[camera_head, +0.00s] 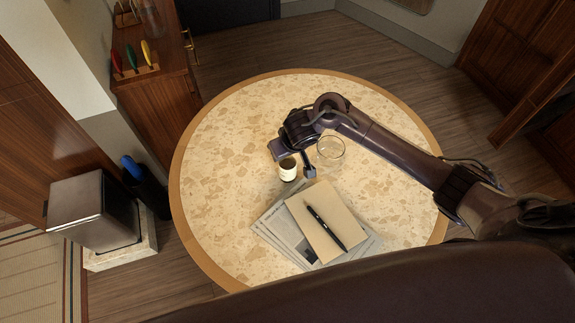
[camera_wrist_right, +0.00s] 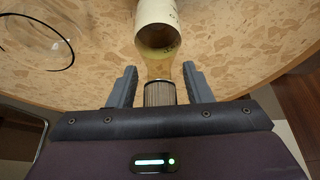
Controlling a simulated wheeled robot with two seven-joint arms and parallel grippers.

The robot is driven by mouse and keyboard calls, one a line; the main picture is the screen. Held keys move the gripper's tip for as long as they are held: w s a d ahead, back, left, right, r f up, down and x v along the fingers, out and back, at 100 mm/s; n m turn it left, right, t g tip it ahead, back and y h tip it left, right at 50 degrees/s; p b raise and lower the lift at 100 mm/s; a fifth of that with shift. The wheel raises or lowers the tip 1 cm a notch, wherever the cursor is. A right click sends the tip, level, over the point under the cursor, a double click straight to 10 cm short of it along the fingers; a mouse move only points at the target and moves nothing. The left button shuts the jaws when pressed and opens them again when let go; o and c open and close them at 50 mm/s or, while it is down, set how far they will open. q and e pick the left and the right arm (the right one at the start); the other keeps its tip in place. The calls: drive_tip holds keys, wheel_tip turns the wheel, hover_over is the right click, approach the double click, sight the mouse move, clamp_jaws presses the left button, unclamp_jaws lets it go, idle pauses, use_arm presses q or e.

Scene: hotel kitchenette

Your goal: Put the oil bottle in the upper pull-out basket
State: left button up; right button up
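The oil bottle (camera_head: 288,169), small with a cream label and dark top, stands on the round table. In the right wrist view the bottle (camera_wrist_right: 158,22) shows its cream label, a clear yellowish neck and a ridged dark cap. My right gripper (camera_head: 294,162) is at the bottle, and in its wrist view the open fingers (camera_wrist_right: 160,88) have the cap between them, with a gap on each side. My left gripper is not in view. No pull-out basket can be made out.
The round stone-topped table (camera_head: 225,140) also holds a clear glass (camera_head: 331,150) close to my right gripper, newspapers (camera_head: 277,228), and a notebook (camera_head: 308,238) with a pen (camera_head: 327,228). A wooden cabinet (camera_head: 158,105) and a metal bin (camera_head: 92,212) stand left. The table's left side is clear.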

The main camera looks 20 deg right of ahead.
clamp_jaws()
idle(0.4)
